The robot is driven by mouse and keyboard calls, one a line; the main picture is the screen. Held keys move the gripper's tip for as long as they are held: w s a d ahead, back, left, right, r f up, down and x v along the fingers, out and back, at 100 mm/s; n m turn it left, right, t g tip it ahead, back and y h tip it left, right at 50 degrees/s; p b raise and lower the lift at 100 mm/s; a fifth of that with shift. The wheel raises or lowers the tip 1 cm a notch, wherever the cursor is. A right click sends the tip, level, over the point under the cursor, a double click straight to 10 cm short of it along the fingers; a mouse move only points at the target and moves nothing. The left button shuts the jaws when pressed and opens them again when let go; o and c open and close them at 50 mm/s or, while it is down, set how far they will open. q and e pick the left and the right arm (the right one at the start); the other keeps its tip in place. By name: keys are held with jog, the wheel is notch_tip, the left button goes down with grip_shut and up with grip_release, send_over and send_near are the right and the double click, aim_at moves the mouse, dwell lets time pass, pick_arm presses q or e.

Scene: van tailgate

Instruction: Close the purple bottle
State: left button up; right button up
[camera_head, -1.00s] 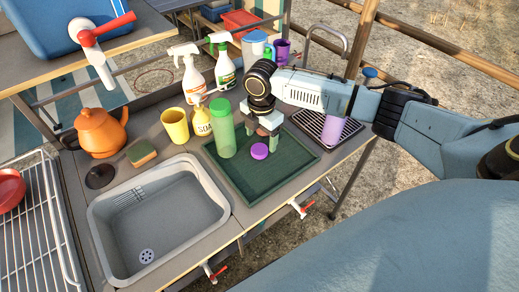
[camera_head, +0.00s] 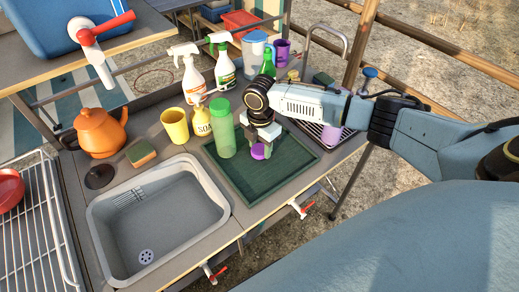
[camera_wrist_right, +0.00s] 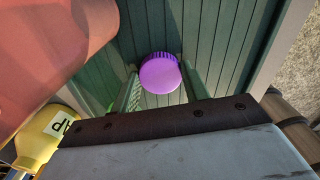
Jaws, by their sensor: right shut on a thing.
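A round purple cap (camera_head: 259,151) is on the dark green tray (camera_head: 262,190), just right of the green bottle (camera_head: 222,130). My right gripper (camera_head: 258,148) reaches down over the cap and is shut on it. In the right wrist view the cap (camera_wrist_right: 160,75) sits between the two fingers. The purple bottle (camera_head: 331,134) stands at the right on the drying rack, partly hidden behind my right arm. I cannot see its mouth. My left gripper is out of view.
A yellow soap bottle (camera_head: 198,122), a yellow cup (camera_head: 175,126) and spray bottles (camera_head: 190,78) stand left of and behind the tray. The sink (camera_head: 155,215) is at the front left. The tray's front part is clear.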

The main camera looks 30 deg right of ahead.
aim_at(260, 149)
jog(key=shift+c, duration=0.6)
jog(key=shift+r, duration=0.1)
notch_tip(260, 149, up, 10)
jog(key=shift+p, duration=0.45)
